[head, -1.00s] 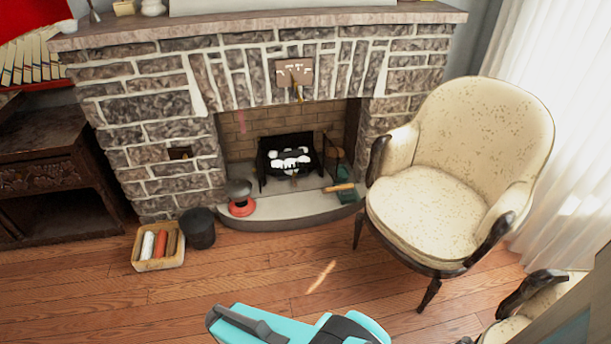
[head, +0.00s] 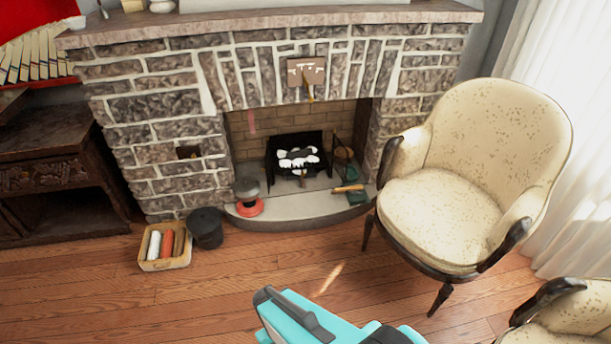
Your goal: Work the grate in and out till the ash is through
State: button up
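The black fire grate (head: 297,139) stands inside the fireplace opening, in the middle of the head view. White and dark lumps (head: 298,158) lie in it. A small brownish piece (head: 302,175) shows at its lower front; I cannot tell whether it is a handle. Ash under the grate is too small to make out. Part of my teal and grey arm (head: 318,322) shows at the bottom edge, well short of the hearth and apart from the grate. My gripper's fingers are not in view.
The raised stone hearth (head: 318,210) holds an orange-red round item (head: 250,207) at left and a wooden-handled green tool (head: 352,191) at right. A black bucket (head: 206,228) and a tray (head: 166,265) stand front left. A cream armchair (head: 436,216) stands right. Wood floor before the hearth is clear.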

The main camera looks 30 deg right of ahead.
aim_at(281, 153)
jog(key=i, duration=1)
